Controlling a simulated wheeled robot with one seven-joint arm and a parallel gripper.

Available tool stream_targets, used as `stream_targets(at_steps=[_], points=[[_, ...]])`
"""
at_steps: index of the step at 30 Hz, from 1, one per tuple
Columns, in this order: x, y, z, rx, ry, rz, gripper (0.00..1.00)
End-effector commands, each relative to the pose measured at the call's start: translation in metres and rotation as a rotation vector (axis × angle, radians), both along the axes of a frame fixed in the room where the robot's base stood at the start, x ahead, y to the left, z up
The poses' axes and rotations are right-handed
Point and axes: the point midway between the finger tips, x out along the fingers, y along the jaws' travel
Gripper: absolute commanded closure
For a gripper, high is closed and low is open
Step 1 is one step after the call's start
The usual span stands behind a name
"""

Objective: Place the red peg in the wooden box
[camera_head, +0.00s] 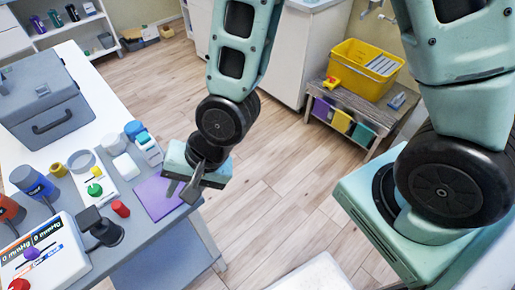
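My gripper (181,190) hangs over the table's right edge, above a purple mat (158,197) and right of the red cylinder. Its two fingers look apart with nothing between them. No wooden box shows clearly; a small tan box (150,33) stands on the floor at the back.
A yellow crate (357,72) sits on a wooden bench at right. The floor between is clear.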

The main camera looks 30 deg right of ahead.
Motion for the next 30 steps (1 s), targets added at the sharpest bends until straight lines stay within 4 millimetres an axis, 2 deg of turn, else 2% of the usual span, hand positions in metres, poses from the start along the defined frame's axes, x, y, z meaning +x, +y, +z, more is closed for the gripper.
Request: stream_targets(at_steps=[1, 7, 12, 15, 21, 27, 30], points=[[-0.001, -0.011, 0.014, -0.072, -0.057, 0.105, 0.7], [-0.024, -0.062, 0.062, -0.343, -0.17, 0.549, 0.7], [-0.052, -0.097, 0.101, -0.462, -0.187, 0.858, 0.7], [-0.066, -0.11, 0.115, -0.489, -0.182, 0.976, 0.7], [-0.077, -0.12, 0.125, -0.501, -0.173, 1.069, 0.67], [-0.077, -0.12, 0.125, -0.5, -0.17, 1.062, 0.67], [-0.073, -0.119, 0.123, -0.493, -0.145, 1.001, 0.67]])
